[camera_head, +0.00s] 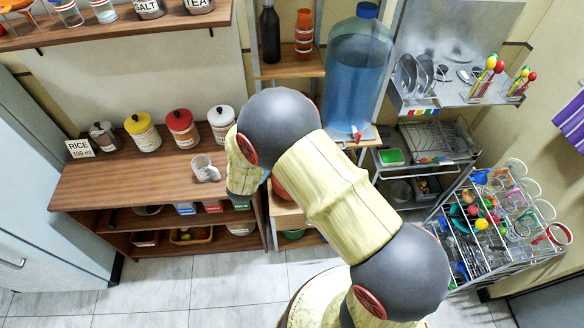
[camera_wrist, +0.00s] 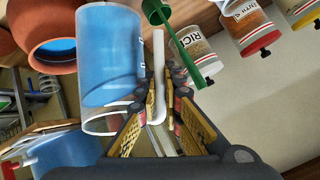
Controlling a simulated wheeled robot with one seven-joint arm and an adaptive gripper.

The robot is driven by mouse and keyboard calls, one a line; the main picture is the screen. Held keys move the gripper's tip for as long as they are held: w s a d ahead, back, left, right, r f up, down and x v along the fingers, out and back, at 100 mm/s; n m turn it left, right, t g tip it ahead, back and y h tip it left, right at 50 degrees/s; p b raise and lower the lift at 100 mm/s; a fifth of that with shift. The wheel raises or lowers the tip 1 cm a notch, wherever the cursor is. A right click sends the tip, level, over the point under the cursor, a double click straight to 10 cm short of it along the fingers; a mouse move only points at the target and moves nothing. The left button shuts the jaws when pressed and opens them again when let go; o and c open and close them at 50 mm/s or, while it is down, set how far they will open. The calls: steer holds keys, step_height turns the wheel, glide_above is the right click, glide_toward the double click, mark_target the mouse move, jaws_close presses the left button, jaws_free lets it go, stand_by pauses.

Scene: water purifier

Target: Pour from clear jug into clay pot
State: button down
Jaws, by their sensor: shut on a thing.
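My gripper (camera_wrist: 157,108) is shut on the pale upright handle of the clear jug (camera_wrist: 112,55). The wrist view is roughly upside down, so the jug's open rim is toward the bottom and it looks about upright. Blue water fills most of it. The orange clay pot (camera_wrist: 40,25) is beside the jug, apart from it, and blue shows inside its mouth. In the head view a sliver of the clay pot (camera_head: 280,190) shows right of my gripper (camera_head: 240,198). My arm hides most of the jug and pot there.
A clear cup (camera_head: 205,169) stands on the wooden counter (camera_head: 100,188), left of my gripper. Several lidded jars (camera_head: 182,130) stand behind it. A large blue water dispenser (camera_head: 355,75) with a red tap stands at the back right. A wire rack (camera_head: 500,225) is at right.

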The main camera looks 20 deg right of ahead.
steer(key=shift+w+r, duration=0.3)
steer(key=shift+r, duration=0.1)
steer(key=shift+d+b, duration=0.25)
steer(key=shift+b, duration=0.15)
steer(key=shift+d+r+m+y+b, duration=0.15)
steer(key=shift+d+m+y+b, duration=0.15)
steer(key=shift+y+b, duration=0.1)
steer(key=shift+d+r+b, duration=0.1)
steer(key=shift+d+b, duration=0.15)
steer(key=shift+b, duration=0.15)
steer(key=shift+d, duration=0.2)
steer(key=shift+w+d+r+m+y+b, duration=0.1)
steer(key=shift+d+r+m+y+b, duration=0.45)
steer(key=shift+b, duration=2.4)
steer(key=shift+d+r+m+g+y+p, duration=0.15)
steer(key=shift+d+m+g+y+p, duration=0.2)
steer(key=shift+y+p, duration=0.2)
